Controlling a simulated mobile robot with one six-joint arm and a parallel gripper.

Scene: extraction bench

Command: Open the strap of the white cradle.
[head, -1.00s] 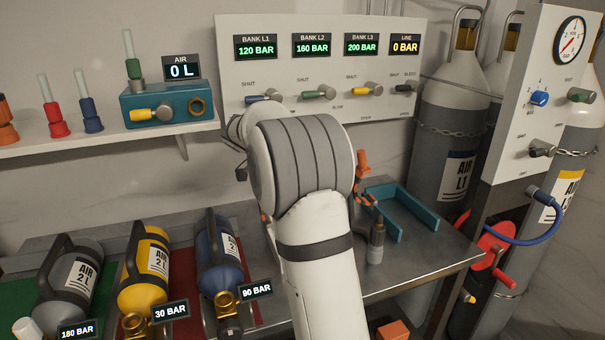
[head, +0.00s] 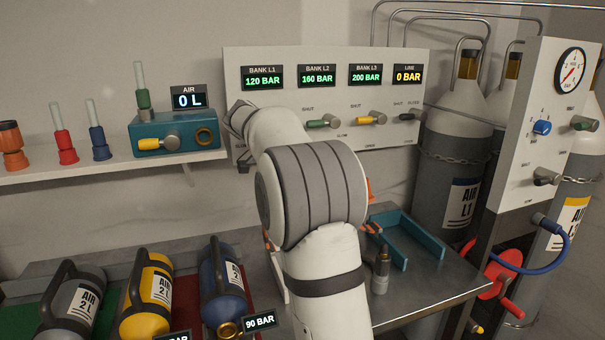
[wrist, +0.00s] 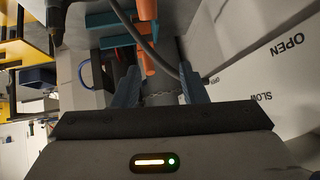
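I cannot make out the white cradle for sure. A narrow white edge (head: 279,278) shows on the bench just left of my arm, which hides most of what is behind it; this may be part of the cradle. No strap can be told there. In the wrist view, my gripper (wrist: 160,85) has its two blue fingers apart with nothing held between them. It is beside the white panel. In the head view my arm reaches up and left to that panel, and the fingertips are hidden.
The valve panel (head: 240,62) stands behind my arm. Three cylinders, grey (head: 72,305), yellow (head: 148,300) and blue (head: 221,283), lie at the left. Chained tanks (head: 450,190) stand farther right.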

